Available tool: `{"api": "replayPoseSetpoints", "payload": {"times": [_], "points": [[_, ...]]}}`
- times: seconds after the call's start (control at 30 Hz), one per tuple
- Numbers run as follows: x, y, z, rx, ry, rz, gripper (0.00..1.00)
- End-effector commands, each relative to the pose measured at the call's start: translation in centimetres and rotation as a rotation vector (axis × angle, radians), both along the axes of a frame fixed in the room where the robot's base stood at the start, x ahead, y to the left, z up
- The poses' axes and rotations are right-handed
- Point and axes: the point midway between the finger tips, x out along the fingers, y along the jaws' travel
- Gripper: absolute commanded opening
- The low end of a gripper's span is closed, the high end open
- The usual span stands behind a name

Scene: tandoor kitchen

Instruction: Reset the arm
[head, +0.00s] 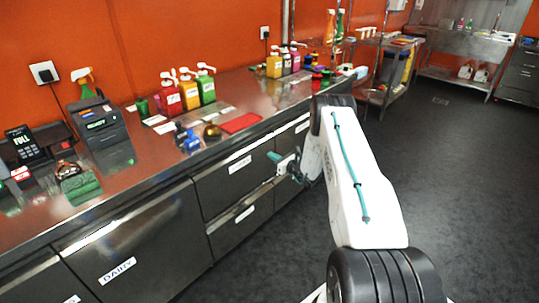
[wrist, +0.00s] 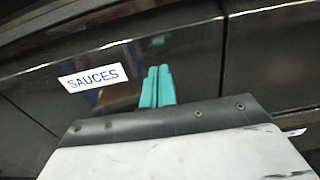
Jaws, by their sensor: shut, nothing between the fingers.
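My gripper (head: 274,157) shows at the end of my white arm in the head view, in front of the counter's drawer fronts. In the wrist view my gripper's teal fingers (wrist: 157,86) are together with nothing between them. Behind them is a dark, glossy drawer front with a white SAUCES label (wrist: 94,77). The fingers look apart from the drawer front, but I cannot tell the exact gap. Part of my wrist is hidden behind the arm in the head view.
The steel counter (head: 150,170) runs along the orange wall. It bears a till (head: 100,125), sauce pump bottles (head: 189,92) and a red mat (head: 240,123). A drawer labelled DAIRY (head: 118,270) is at the lower left. The dark floor (head: 455,150) to the right is clear.

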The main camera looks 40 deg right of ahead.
Motion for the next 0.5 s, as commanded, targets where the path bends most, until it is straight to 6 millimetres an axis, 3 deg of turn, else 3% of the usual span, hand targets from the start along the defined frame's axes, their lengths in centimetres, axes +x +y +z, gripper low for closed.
{"api": "replayPoseSetpoints", "payload": {"times": [0.23, 0.5], "points": [[-6.1, -2.1, -0.1, 0.004, 0.003, -0.013, 0.0], [-9.0, -2.5, -0.1, 0.003, 0.003, -0.01, 0.0]]}}
